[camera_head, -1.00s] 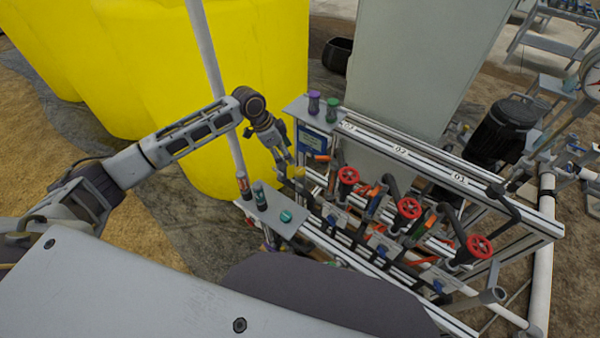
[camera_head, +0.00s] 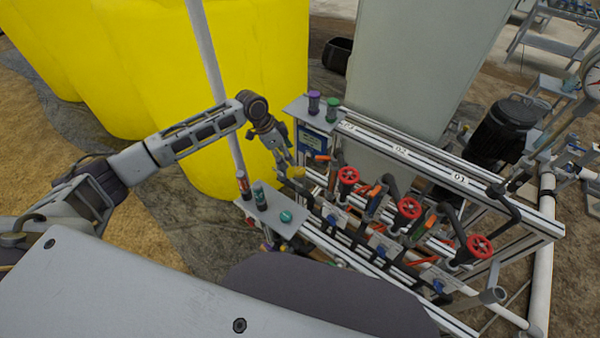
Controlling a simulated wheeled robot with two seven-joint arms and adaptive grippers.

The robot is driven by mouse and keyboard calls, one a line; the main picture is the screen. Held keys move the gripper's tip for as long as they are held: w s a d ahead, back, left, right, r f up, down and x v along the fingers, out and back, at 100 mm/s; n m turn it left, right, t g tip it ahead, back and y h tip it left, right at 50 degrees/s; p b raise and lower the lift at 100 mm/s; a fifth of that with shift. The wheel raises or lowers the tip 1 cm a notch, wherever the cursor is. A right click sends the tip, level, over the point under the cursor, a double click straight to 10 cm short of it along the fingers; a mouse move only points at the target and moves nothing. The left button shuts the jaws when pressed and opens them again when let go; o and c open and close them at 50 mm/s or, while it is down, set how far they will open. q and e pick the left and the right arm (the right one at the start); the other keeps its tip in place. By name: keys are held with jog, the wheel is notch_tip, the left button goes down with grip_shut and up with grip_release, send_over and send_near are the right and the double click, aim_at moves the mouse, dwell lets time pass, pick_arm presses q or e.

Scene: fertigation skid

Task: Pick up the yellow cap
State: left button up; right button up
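The yellow cap (camera_head: 296,172) is a small yellow spot at the left end of the valve rack. My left gripper (camera_head: 287,168) points down at it from the upper left, with its fingertips right at the cap. The fingers partly hide the cap, and it is too small to tell whether they touch or grip it. My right gripper is out of view.
A grey shelf (camera_head: 285,229) in front holds a teal cap (camera_head: 286,216) and two small bottles. A rear shelf (camera_head: 296,107) holds a purple bottle (camera_head: 314,101) and a green bottle (camera_head: 333,109). Red valve wheels (camera_head: 348,176) line the rack. Yellow tanks (camera_head: 205,80) stand behind my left arm.

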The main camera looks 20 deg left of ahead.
aim_at(299, 170)
pick_arm(q)
jog(key=shift+x, duration=2.55)
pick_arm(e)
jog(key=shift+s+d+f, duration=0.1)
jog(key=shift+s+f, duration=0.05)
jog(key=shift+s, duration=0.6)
pick_arm(q)
jog(key=shift+d+f, duration=0.1)
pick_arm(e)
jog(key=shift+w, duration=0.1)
pick_arm(q)
jog(key=shift+x, duration=1.9)
jog(key=shift+w+d+f, duration=0.2)
jog(key=shift+w+f, duration=0.1)
jog(key=shift+f, duration=0.15)
jog(key=shift+c, duration=0.3)
